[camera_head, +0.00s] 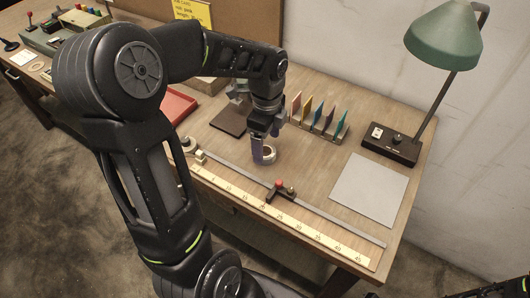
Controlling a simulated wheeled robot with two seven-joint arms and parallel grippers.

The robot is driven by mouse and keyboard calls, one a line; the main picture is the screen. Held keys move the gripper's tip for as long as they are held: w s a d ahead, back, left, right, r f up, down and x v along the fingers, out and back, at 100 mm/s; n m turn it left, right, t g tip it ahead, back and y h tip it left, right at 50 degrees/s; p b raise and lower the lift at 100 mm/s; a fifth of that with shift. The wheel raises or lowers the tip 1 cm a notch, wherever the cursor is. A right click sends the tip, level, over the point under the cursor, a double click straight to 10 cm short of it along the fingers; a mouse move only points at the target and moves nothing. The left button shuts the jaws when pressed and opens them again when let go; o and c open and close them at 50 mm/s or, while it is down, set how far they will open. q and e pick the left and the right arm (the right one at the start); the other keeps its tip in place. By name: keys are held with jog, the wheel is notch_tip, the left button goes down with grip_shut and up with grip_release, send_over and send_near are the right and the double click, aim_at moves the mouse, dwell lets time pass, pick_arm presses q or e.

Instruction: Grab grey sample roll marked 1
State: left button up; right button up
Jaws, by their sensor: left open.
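A small pale grey roll (270,155) stands on the wooden desk, left of the middle of the desk top. Any number on it is too small to read. My left gripper (263,152) points down right at this roll and is open. One finger overlaps the roll's left side in the picture; I cannot tell whether it touches. My right gripper is not in view.
A ruler (270,215) and a metal rail with a red-knobbed slider (280,190) run along the desk's front. Coloured cards (318,117) stand behind the roll. A grey sheet (370,190) and green lamp (443,35) are at right. A red tray (178,104) is at left.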

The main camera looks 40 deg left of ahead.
aim_at(266, 149)
pick_arm(q)
jog(key=shift+f, duration=1.6)
jog(key=c, duration=1.4)
jog(key=shift+r, duration=0.15)
notch_tip(266, 149, up, 10)
jog(key=shift+f, duration=0.1)
